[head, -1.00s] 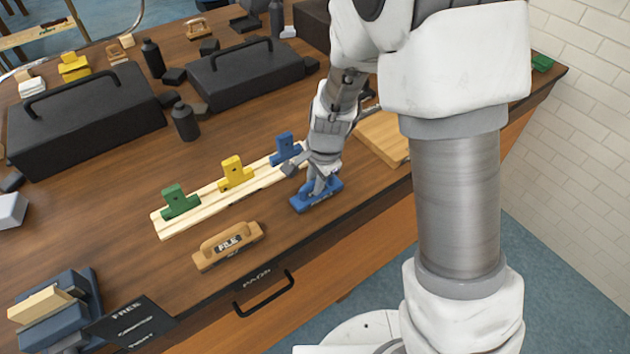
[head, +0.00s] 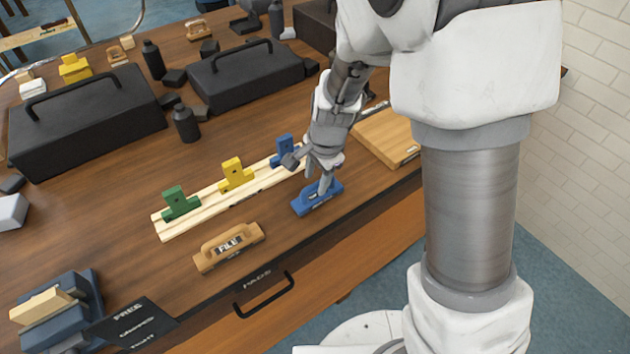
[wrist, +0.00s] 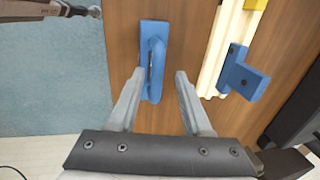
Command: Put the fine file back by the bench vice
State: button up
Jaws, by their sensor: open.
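A blue block with a raised handle (head: 306,205) lies flat near the bench's front edge. Its label is too small to read, so I cannot tell if it is the fine file. It shows in the wrist view (wrist: 152,32) just beyond my fingertips. My gripper (head: 323,184) is open above it; in the wrist view the fingers (wrist: 160,76) are spread and empty, the left one close to the handle. A tan handled block (head: 228,248) marked with "FILE" lettering lies to its left. The bench vice (head: 75,291), blue, with a pale wood piece in it, stands at the lower left.
A pale wooden strip (head: 212,201) with green, yellow and blue clips lies behind the blocks. Black toolboxes (head: 85,118) stand further back. A wooden board (head: 385,138) lies to the right. A black sign (head: 132,322) is beside the vice. Bare bench lies around the tan block.

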jog(key=s+d+r+n+t+p, duration=0.1)
jog(key=s+d+r+n, duration=0.2)
jog(key=r, duration=0.6)
jog(key=s+d+r+n, duration=0.2)
jog(key=s+d+r, duration=0.25)
jog(key=r, duration=0.55)
jog(key=s+d+r+n+t+h, duration=0.1)
jog(key=s+d+r+n, duration=0.3)
jog(key=s, duration=0.6)
jog(key=shift+s+d+r+n+t, duration=0.25)
jog(key=shift+d+r+n+t, duration=0.25)
jog(key=shift+n+t, duration=0.45)
jog(key=shift+a+f+n, duration=0.1)
jog(key=shift+a+n, duration=0.05)
jog(key=shift+n, duration=0.1)
